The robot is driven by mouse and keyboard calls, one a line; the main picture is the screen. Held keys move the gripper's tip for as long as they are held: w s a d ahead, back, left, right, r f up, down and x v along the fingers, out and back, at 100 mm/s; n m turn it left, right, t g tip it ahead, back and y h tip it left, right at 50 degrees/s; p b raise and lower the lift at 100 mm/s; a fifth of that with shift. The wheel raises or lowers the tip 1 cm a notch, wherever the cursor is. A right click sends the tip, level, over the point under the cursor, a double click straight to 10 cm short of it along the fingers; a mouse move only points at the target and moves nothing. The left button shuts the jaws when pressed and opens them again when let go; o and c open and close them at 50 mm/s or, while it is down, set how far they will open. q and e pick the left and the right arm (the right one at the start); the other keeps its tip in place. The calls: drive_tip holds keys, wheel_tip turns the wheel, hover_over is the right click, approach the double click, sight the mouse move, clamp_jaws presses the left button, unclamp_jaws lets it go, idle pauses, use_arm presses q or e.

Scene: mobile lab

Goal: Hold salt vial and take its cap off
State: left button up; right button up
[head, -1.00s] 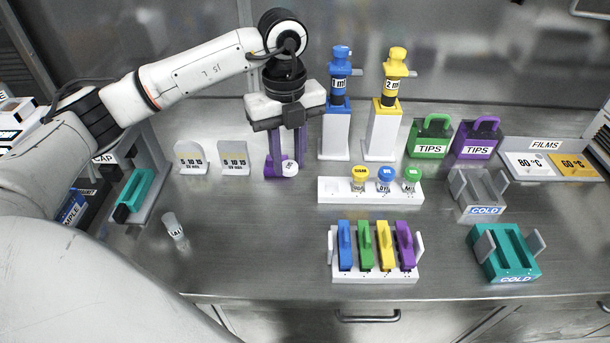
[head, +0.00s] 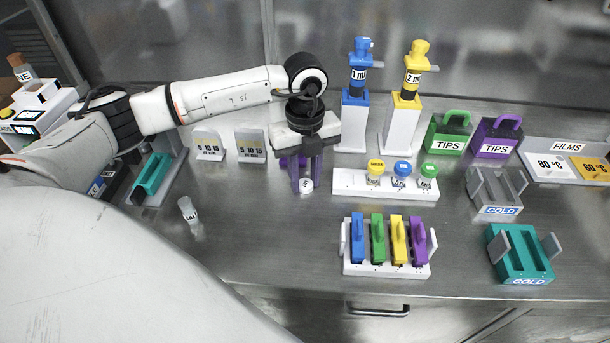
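A small clear vial (head: 188,211) with a white label stands on the bench at the left, apart from the gripper. My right gripper is not in view.
A white rack (head: 343,187) with yellow, blue and green capped vials is right of the gripper. A colored rack (head: 385,270) stands in front. Blue (head: 354,125) and yellow (head: 402,125) dispensers stand behind. The bench in front of the gripper is clear.

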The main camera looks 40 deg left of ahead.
sight(305, 184)
use_arm(q)
drive_tip(key=o, duration=0.4)
drive_tip(key=shift+r, duration=0.15)
wheel_tip(305, 184, up, 12)
idle(0.3)
